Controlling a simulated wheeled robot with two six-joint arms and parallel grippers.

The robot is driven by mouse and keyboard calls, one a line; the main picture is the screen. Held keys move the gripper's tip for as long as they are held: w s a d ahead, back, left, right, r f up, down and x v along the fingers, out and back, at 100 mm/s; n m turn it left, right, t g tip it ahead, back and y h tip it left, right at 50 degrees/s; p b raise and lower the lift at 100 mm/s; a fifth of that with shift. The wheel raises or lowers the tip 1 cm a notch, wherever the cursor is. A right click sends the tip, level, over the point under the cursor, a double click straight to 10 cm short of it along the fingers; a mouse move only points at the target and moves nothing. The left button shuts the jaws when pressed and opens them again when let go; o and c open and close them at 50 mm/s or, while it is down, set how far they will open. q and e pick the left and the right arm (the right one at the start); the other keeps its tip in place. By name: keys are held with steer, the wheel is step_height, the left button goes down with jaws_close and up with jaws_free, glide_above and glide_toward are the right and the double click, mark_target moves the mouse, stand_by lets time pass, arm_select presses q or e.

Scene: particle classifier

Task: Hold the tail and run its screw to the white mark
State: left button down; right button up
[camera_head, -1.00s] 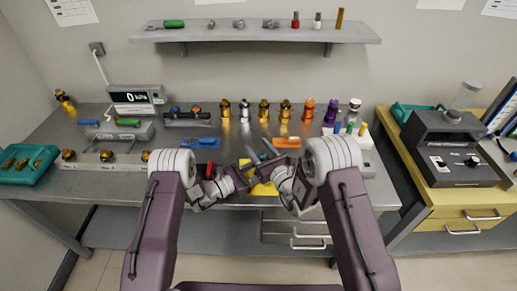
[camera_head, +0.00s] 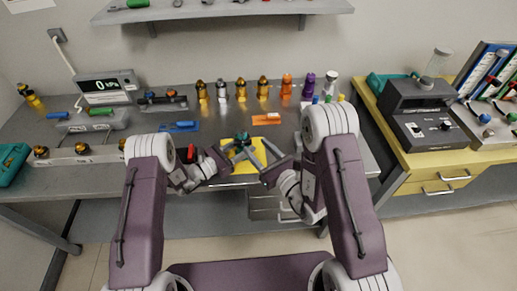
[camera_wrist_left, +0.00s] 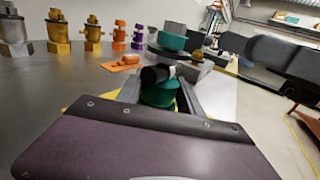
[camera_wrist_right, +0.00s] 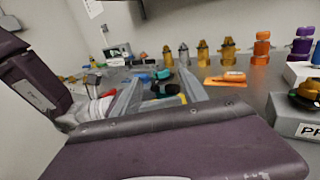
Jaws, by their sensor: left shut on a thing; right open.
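The tail appears as a small teal and black part (camera_head: 242,138) above a yellow mat (camera_head: 238,168) near the table's front edge. My left gripper (camera_head: 234,150) is shut on it. In the left wrist view its teal body (camera_wrist_left: 158,94) and black piece (camera_wrist_left: 156,74) sit between the fingers. My right gripper (camera_head: 264,150) is open beside it on the right. In the right wrist view the teal and black part (camera_wrist_right: 162,76) shows between the spread fingers, apparently untouched. I cannot make out the screw's position or a white mark.
An orange tool (camera_head: 266,119) and a blue tool (camera_head: 180,127) lie behind the grippers. Gold fittings (camera_head: 241,92), an orange one (camera_head: 287,86) and a purple one (camera_head: 308,86) stand further back. A grey machine (camera_head: 425,115) stands on the yellow cabinet at right.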

arm_select(q)
steer(key=c, duration=0.7)
jaws_free()
steer(key=v, duration=1.2)
